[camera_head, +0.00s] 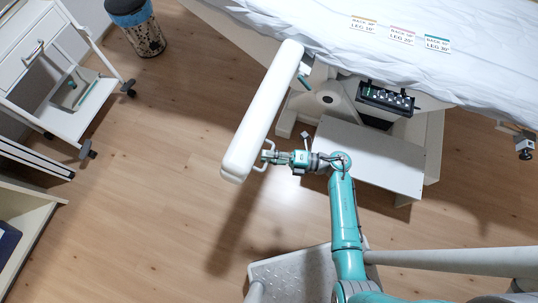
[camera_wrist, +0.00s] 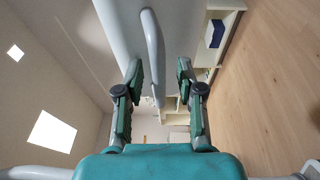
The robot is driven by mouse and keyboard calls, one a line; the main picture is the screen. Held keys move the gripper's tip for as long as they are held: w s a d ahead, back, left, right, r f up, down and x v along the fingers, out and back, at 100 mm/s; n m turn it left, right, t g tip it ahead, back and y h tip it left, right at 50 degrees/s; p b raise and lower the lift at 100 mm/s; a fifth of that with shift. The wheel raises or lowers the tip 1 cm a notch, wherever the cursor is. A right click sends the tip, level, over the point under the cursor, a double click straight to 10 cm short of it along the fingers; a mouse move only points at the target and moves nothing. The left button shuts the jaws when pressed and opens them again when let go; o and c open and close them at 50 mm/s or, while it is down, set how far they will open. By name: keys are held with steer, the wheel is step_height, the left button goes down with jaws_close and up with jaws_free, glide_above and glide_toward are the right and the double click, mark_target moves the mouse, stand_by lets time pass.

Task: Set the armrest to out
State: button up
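The armrest (camera_head: 262,112) is a long white padded bar. It sticks out from the side of the white couch (camera_head: 310,22), slanting toward the lower left over the floor. A small pale handle (camera_head: 268,152) sits on its side near the lower end. My gripper (camera_head: 275,157) is at this handle. In the wrist view, the armrest (camera_wrist: 185,30) fills the top middle and the handle (camera_wrist: 153,45) runs down from it. The handle lies between the two fingers of my gripper (camera_wrist: 159,72), which are apart with gaps on both sides. Contact is not visible.
A control box (camera_head: 388,99) hangs under the couch edge, above a white step (camera_head: 370,155). Coloured labels (camera_head: 396,35) lie on the sheet. A white trolley (camera_head: 55,70) and a bin (camera_head: 138,28) stand at the left. The wooden floor (camera_head: 150,190) left of the armrest is clear.

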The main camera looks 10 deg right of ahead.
steer(key=v, duration=1.2)
stand_by(0.6)
